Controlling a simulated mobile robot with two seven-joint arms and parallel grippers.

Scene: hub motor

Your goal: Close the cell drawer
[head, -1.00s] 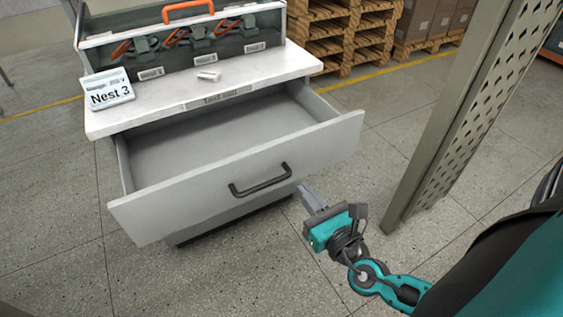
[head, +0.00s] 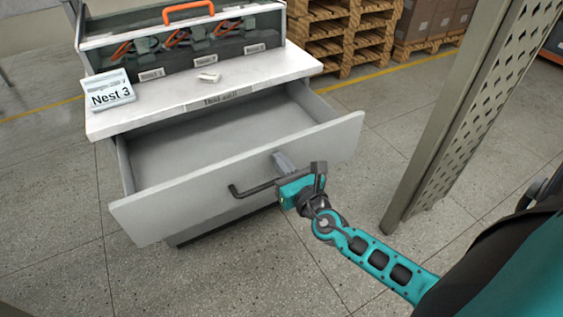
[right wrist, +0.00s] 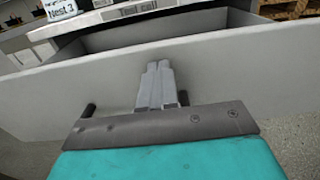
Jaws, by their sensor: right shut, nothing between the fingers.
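The cell drawer (head: 175,196) is pulled out of the white workstation, and its inside looks empty. Its front panel has a dark bar handle (head: 243,192). My right gripper (head: 281,160) is shut and empty, with its fingers at the drawer front near the handle's right end. In the right wrist view the shut fingers (right wrist: 158,72) point at the drawer's front panel (right wrist: 230,62); whether they touch it I cannot tell. The gripper body hides part of the handle. My left gripper is not in view.
The worktop (head: 250,82) carries a "Nest 3" sign (head: 108,93), a small white object (head: 209,77) and a rack with an orange handle (head: 188,10). A perforated metal post (head: 450,110) stands to the right. Pallets (head: 345,40) are behind. The floor before the drawer is open.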

